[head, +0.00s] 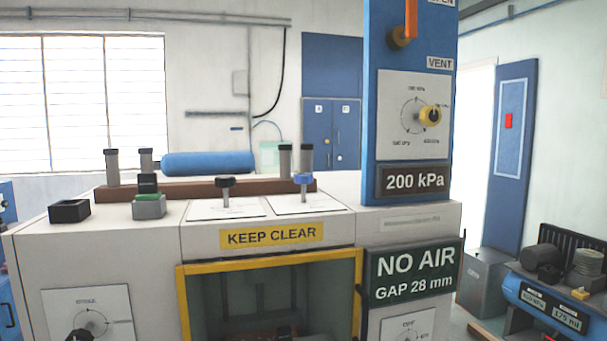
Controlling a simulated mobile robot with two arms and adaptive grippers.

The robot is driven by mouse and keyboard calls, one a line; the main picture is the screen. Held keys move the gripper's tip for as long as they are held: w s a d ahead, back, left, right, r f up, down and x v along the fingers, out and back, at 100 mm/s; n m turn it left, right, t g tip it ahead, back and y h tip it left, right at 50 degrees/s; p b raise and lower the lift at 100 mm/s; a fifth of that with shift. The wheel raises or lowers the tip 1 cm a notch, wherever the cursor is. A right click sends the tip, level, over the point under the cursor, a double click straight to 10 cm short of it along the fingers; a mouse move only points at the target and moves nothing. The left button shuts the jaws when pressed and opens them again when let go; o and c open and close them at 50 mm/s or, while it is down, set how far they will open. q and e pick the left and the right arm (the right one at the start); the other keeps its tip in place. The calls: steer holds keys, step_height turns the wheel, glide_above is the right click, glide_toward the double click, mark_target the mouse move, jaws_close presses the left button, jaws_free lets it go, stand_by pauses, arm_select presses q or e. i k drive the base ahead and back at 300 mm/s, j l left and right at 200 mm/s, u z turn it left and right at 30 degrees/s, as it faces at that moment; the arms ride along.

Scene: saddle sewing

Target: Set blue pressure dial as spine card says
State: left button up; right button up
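Small labels ring the dial, too small to read surely, and I cannot tell which mark the knob points at. A dark sign (413,181) below it reads "200 kPa". A knob with a blue top (303,181) stands on a white plate on the machine top; a black-topped knob (226,183) is to its left. I cannot pick out a spine card. Neither of my grippers is in view.
An orange lever (410,22) is above the dial, by a "VENT" label. The white machine (120,255) has a yellow-framed opening (270,264) marked "KEEP CLEAR". A green sign (413,273) reads "NO AIR GAP 28 mm". Another dial (88,322) is lower left.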

mark_target(304, 180)
steer(key=i+l+u, duration=0.25)
steer(key=l, duration=1.25)
steer(key=k+l+u, duration=0.1)
steer(key=l+u, duration=0.15)
steer(key=l, duration=1.25)
